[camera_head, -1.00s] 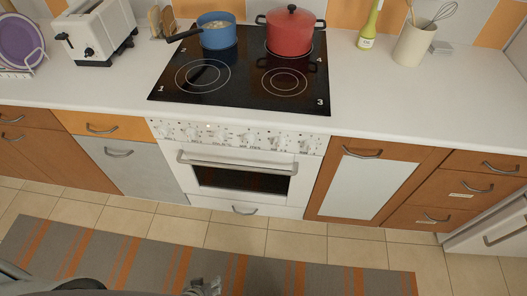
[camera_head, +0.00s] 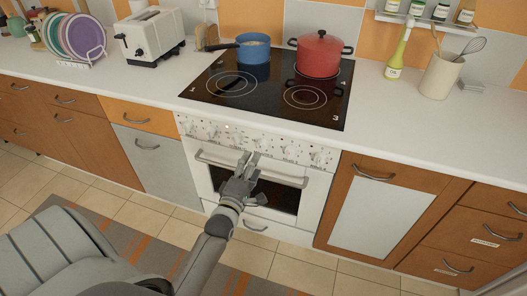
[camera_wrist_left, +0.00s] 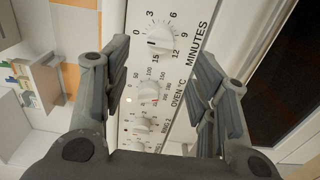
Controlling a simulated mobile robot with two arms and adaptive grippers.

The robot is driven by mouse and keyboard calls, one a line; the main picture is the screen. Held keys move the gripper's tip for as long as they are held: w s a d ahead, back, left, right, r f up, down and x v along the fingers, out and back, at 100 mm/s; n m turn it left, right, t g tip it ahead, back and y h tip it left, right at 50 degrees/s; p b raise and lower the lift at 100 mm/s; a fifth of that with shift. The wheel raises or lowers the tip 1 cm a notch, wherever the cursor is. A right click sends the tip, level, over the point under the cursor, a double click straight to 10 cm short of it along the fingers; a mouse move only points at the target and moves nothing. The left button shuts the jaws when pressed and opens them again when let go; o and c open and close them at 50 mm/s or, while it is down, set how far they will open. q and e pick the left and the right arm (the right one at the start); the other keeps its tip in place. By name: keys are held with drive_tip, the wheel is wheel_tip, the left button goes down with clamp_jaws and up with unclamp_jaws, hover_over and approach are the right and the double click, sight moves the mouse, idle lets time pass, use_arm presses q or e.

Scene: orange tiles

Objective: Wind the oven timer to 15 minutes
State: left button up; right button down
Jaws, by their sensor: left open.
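The oven timer knob (camera_wrist_left: 161,37) is white and shows at the top of the left wrist view. Its printed scale runs 0, 3, 6, 9, 12, 15 with the word MINUTES beside it. A dark mark on the knob appears to face the 0 side. My left gripper (camera_head: 248,160) is open and empty, in front of the oven's control panel (camera_head: 204,133). In the left wrist view its fingers (camera_wrist_left: 158,100) spread on both sides of the knob row, with the timer knob beyond the tips, untouched. My right gripper is not in view.
The oven temperature knob (camera_wrist_left: 149,90) and ring knobs (camera_wrist_left: 142,125) sit in line with the timer. The oven door handle (camera_head: 215,160) runs just below the panel. A blue pan (camera_head: 253,50) and a red pot (camera_head: 319,55) stand on the hob above.

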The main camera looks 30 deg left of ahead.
sight(260, 149)
use_arm(q)
drive_tip(key=x, duration=0.8)
drive_tip(key=shift+d, duration=0.15)
drive_tip(key=shift+c, duration=0.4)
drive_tip(key=c, duration=1)
